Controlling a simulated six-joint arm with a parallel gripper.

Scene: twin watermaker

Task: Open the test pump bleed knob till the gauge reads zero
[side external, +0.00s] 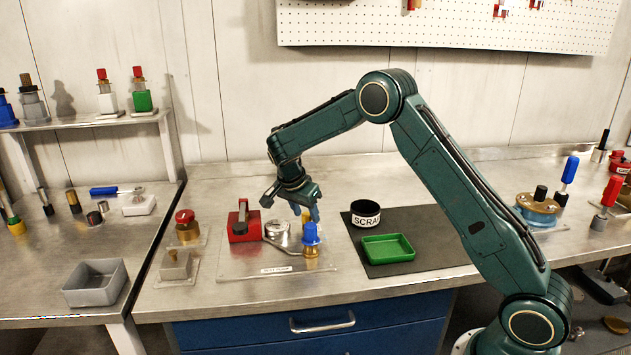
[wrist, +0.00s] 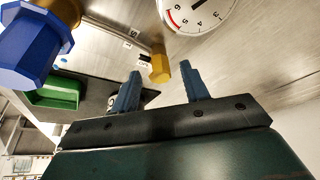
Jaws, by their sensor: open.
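The test pump stands on a labelled base plate (side external: 235,265), with a red block and lever (side external: 243,222), a round gauge (side external: 277,230) and a blue knob on a brass body (side external: 311,234). My gripper (side external: 304,212) is open and empty above the plate, close to the gauge and blue knob. In the wrist view, the blue faceted knob (wrist: 32,48) is at upper left, outside the fingers. A small brass hexagonal piece (wrist: 160,67) appears between the fingertips, apparently beyond them. The white gauge dial (wrist: 198,14) is cut off at the top; its reading cannot be told.
A dark mat (side external: 408,222) to the right holds a green tray (side external: 388,248) and a black cup labelled SCRAP (side external: 365,214). Left of the pump stand a red-topped brass fitting (side external: 187,227) and a grey block (side external: 175,265). A grey bin (side external: 95,284) sits farther left.

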